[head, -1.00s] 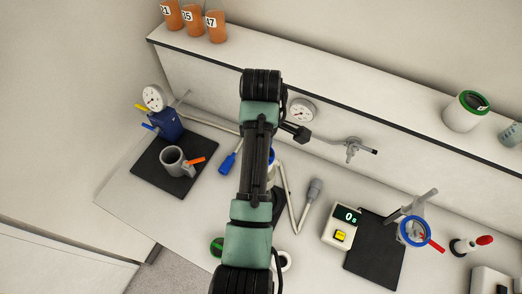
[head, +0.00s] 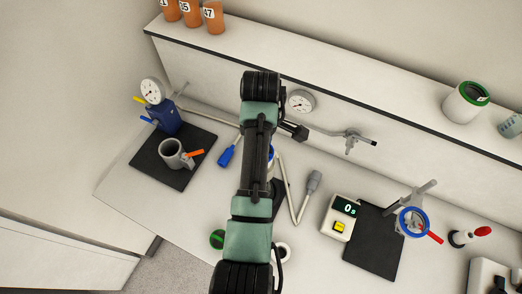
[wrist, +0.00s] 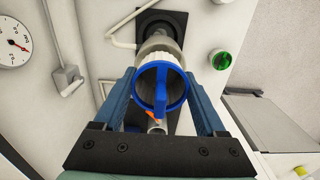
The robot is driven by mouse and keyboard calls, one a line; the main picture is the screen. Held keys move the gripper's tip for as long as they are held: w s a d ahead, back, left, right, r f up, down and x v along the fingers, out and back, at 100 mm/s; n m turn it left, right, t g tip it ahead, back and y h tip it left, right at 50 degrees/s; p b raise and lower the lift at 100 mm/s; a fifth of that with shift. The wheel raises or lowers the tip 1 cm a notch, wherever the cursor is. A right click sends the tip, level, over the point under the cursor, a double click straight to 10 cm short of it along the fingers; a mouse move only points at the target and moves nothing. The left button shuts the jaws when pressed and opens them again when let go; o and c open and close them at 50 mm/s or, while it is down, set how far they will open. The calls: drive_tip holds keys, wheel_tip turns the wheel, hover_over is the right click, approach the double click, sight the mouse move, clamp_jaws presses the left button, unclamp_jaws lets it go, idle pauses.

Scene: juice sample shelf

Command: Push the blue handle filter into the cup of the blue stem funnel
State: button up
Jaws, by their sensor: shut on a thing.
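The blue handle filter (wrist: 177,106) is a white cylinder with a blue rim and a blue bar handle across it. In the wrist view it sits between the two fingers of my gripper (wrist: 163,88), which is shut on it. Past it is a pale beige cup (wrist: 152,46) on a black base, which I take for the funnel's cup. The filter overlaps this cup in the picture; I cannot tell how deep it sits in it. The funnel's stem is hidden. In the head view my arm covers the gripper and most of the filter.
A blue-handled tool (head: 226,157) and a grey-handled tool (head: 313,183) lie near my arm.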

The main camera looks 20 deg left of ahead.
drive_tip(key=shift+f+b, duration=0.3)
drive_tip(key=shift+f, duration=0.4)
drive_tip(key=shift+s+f, duration=0.15)
drive_tip(key=shift+s, duration=0.05)
drive_tip(key=shift+w+r, duration=0.1)
drive_tip(key=shift+r, duration=0.1)
drive_tip(key=shift+r+p, duration=0.45)
drive_tip(key=shift+r, duration=0.15)
drive_tip(key=shift+w, duration=0.15)
drive_tip(key=shift+s+f+b, duration=0.2)
drive_tip(key=shift+f+b, duration=0.2)
drive_tip(key=shift+f, duration=0.45)
drive_tip(key=shift+r, duration=0.15)
idle(0.3)
drive_tip(key=shift+r+p, duration=0.4)
drive_tip(key=shift+r, duration=0.3)
drive_tip(key=shift+w, duration=0.2)
